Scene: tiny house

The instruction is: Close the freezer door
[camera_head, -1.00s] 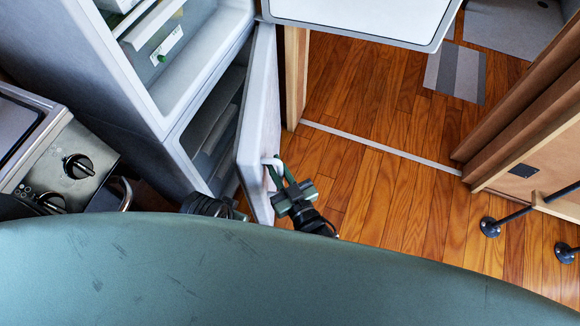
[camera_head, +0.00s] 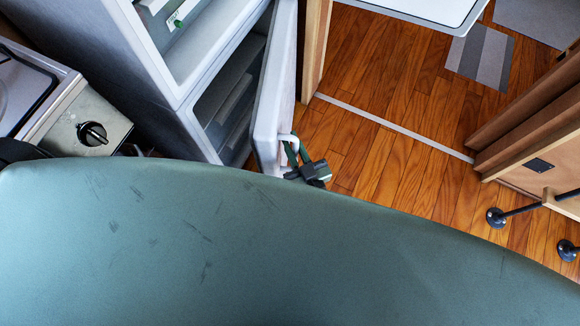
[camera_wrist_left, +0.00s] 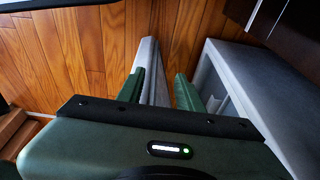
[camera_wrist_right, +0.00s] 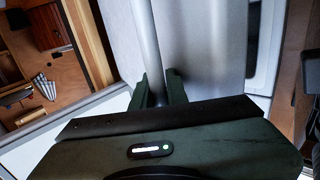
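The freezer door (camera_head: 275,85) is the lower door of the grey fridge-freezer (camera_head: 150,60) and stands partly open. Its compartment (camera_head: 228,105) shows beside it. The white door handle (camera_head: 287,137) is near my right gripper (camera_head: 297,154) in the head view. In the right wrist view the handle bar (camera_wrist_right: 145,40) runs between the fingers of my right gripper (camera_wrist_right: 160,80), which look closed around it. In the left wrist view my left gripper (camera_wrist_left: 160,80) has its fingers apart, with the door's pale edge (camera_wrist_left: 150,55) near its left finger. My body hides the left gripper in the head view.
A stove with a knob (camera_head: 92,133) stands left of the fridge. A wooden post (camera_head: 315,45) and a white tabletop (camera_head: 440,10) are beyond the door. Wooden floor (camera_head: 400,170) is clear to the right, up to wooden panels and black pipe legs (camera_head: 497,217).

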